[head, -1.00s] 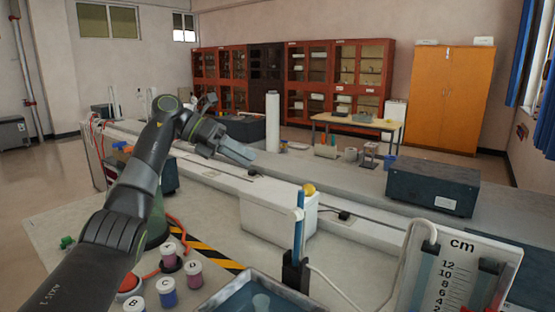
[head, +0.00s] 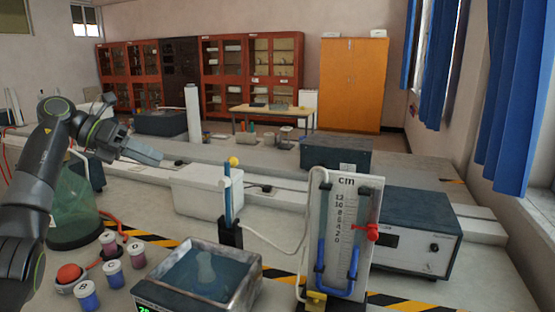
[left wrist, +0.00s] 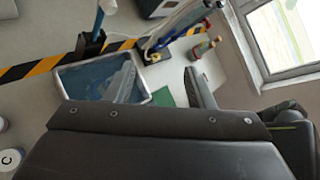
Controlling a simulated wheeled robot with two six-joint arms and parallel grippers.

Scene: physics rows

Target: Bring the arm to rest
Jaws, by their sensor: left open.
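My left arm comes in from the left edge of the head view. Its left gripper (head: 150,156) is held in the air above the bench (head: 150,195), with the fingers pointing right. The fingers look close together in the head view. In the left wrist view two grey fingers stand apart, so the left gripper (left wrist: 165,84) is open, and nothing shows between them but the background. My right gripper is not in view.
Below the gripper are lettered jars (head: 112,272), a red button (head: 69,274) and a green glass vessel (head: 75,212). A water tray (head: 245,285), a blue rod stand (head: 229,235) and a cm-scale manometer (head: 345,230) stand to the right. A white box (head: 195,195) is behind.

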